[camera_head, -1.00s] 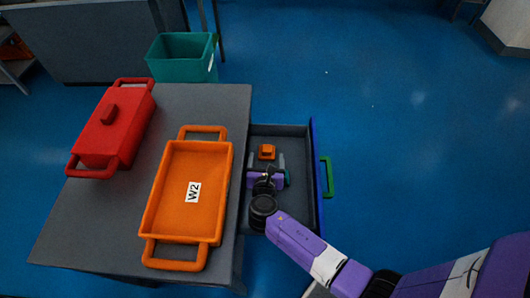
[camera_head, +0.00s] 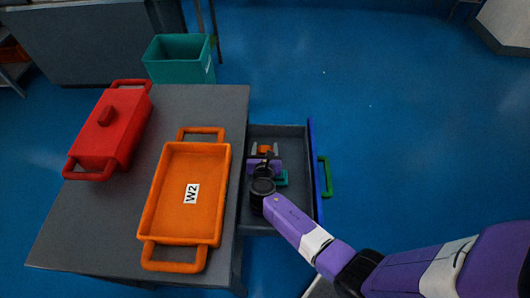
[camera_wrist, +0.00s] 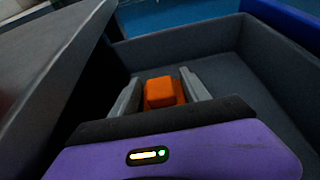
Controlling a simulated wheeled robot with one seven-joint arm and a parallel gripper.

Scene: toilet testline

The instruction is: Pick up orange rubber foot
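The orange rubber foot (camera_head: 265,150) is a small orange block in the open grey drawer. It also shows in the wrist view (camera_wrist: 163,92), with a higher block part and a lower part to its right. My gripper (camera_head: 264,149) is inside the drawer, open, with one grey finger on each side of the foot. In the wrist view the gripper (camera_wrist: 160,92) shows a gap on both sides, narrower on the left. The lower front of the foot is hidden behind my gripper body.
The drawer (camera_head: 292,190) has grey walls, a blue front and a green handle (camera_head: 326,177). On the grey table (camera_head: 100,225) left of it stand an orange tray (camera_head: 166,218) marked W2 and a red lidded box (camera_head: 107,130). A teal bin (camera_head: 180,60) stands behind.

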